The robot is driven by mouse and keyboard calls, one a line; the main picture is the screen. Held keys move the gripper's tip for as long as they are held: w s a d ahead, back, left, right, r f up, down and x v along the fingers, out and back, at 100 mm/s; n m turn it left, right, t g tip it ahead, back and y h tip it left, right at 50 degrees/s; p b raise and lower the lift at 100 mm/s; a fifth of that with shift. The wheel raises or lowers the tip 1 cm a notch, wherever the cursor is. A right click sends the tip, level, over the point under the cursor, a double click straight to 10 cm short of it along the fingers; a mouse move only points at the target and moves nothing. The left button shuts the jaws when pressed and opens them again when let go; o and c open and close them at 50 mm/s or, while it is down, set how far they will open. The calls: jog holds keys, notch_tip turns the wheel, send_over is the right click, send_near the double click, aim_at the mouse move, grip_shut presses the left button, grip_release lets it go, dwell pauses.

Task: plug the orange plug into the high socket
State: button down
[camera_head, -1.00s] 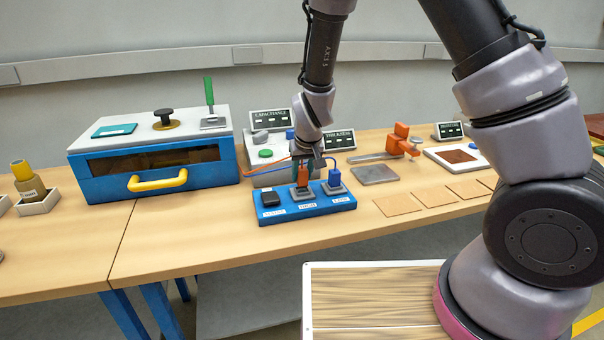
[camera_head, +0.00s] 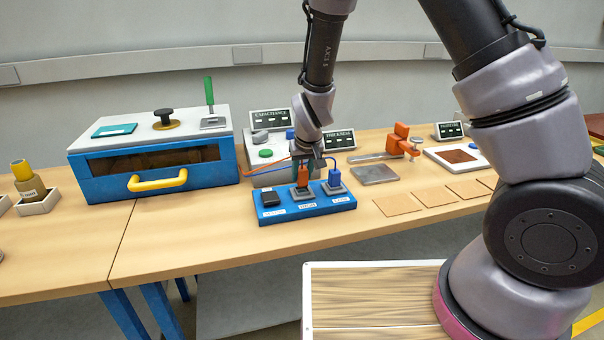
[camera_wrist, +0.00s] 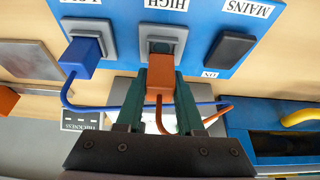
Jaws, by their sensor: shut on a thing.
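My gripper (camera_wrist: 160,98) is shut on the orange plug (camera_wrist: 159,78), with a teal finger on each side. The plug also shows in the head view (camera_head: 303,176), under my gripper. The high socket (camera_wrist: 163,42) is the grey middle socket on the blue panel (camera_wrist: 208,14), marked HIGH; it also shows in the head view (camera_head: 303,193). The plug's front end is at the socket, overlapping its near edge in the wrist view. I cannot tell how deep it sits. An orange cable trails from the plug.
A blue plug (camera_wrist: 82,55) with a blue cable sits in the socket beside the high one. A black mains switch (camera_wrist: 231,48) is on the other side. A blue oven-like box (camera_head: 150,170) stands at the left. Flat tan squares (camera_head: 398,205) lie to the right.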

jog(key=shift+f, duration=1.2)
jog(key=c, duration=0.8)
grip_release()
jog(key=shift+o, duration=0.2)
jog(key=o, duration=0.3)
jog(key=shift+s, duration=0.1)
jog(key=shift+a, duration=0.1)
jog(key=shift+s, duration=0.1)
